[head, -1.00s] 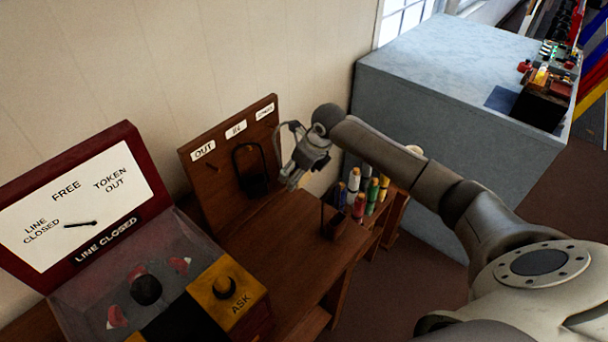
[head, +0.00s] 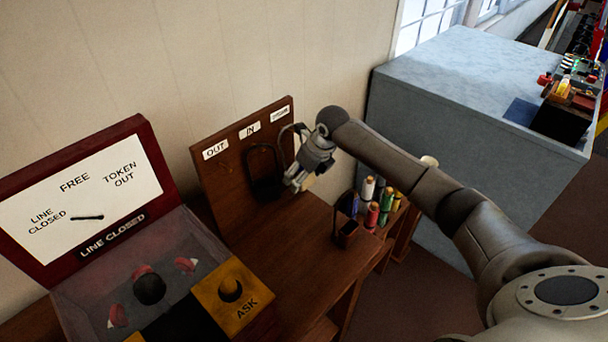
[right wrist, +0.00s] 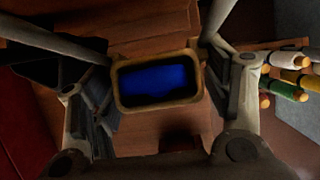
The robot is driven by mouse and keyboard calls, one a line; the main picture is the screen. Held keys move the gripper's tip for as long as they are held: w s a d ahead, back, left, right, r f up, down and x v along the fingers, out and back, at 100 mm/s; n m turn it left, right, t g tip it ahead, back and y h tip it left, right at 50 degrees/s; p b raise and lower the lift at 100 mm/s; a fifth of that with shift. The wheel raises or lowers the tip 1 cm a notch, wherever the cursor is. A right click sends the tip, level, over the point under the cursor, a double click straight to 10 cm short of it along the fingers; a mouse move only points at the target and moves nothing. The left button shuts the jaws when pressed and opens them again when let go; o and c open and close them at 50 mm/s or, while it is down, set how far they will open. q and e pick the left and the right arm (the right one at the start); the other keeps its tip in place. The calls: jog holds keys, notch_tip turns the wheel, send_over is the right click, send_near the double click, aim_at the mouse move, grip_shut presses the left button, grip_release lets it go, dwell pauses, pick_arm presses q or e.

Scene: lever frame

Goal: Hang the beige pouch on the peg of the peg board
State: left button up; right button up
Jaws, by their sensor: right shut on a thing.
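The peg board (head: 222,190) is a brown upright panel at the wall, with white labels along its top; two read OUT and IN. A black looped item (head: 266,186) hangs on it below IN. My right gripper (head: 298,184) is in front of the board's right side, close to the black item. In the right wrist view my right gripper (right wrist: 163,88) is shut on the beige pouch (right wrist: 157,104), seen as a tan rim around a blue inside. In the head view the pouch is mostly hidden by the gripper. My left gripper is out of view.
A brown bench (head: 275,240) lies below the board. A small dark holder (head: 347,233) and several coloured spools (head: 374,214) stand at its right. A red-framed LINE CLOSED machine (head: 150,170) is at left. A grey-blue block (head: 450,110) stands at right.

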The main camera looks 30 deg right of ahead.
jog(key=shift+r, duration=0.1)
dwell(0.3)
jog(key=o, duration=1)
jog(key=shift+o, duration=0.2)
